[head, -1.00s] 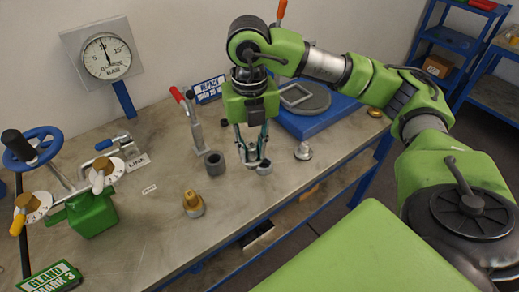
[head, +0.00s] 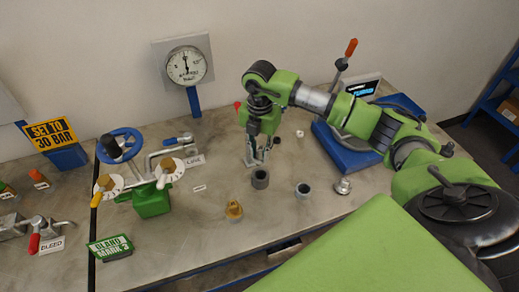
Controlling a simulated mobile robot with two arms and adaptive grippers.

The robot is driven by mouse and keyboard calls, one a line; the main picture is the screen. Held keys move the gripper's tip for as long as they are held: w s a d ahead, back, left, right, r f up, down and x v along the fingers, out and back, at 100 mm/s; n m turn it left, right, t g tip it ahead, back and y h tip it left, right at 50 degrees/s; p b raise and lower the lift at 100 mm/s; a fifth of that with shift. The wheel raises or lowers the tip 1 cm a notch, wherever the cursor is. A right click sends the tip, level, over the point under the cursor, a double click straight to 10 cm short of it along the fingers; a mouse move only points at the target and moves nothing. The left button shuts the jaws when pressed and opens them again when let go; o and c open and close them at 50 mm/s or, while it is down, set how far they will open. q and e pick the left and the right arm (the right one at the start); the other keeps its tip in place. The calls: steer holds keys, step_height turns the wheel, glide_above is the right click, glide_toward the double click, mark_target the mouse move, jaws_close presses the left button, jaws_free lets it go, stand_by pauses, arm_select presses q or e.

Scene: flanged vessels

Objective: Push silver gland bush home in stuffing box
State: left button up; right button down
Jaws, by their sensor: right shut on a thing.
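My right gripper (head: 257,160) points down at the bench, just behind a dark grey hollow cylinder (head: 260,179). It is shut on a small silver piece between its fingertips. The piece is mostly hidden, and I cannot tell for sure that it is the silver gland bush. A silver flanged piece (head: 342,186) stands farther right. I cannot tell which of the hollow pieces is the stuffing box. My left gripper is out of view.
A brass fitting (head: 234,210) stands in front. A red-tipped lever (head: 237,105) is close to the gripper. A blue-based fixture (head: 345,150) stands right. A gauge (head: 186,66) rises behind.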

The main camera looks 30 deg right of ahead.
mark_target(260, 162)
steer(key=shift+f+b, duration=1.95)
steer(key=shift+f, duration=0.55)
steer(key=shift+f, duration=0.15)
steer(key=shift+f+b, duration=1.4)
steer(key=shift+f, duration=0.1)
steer(key=c, duration=1.7)
jaws_free()
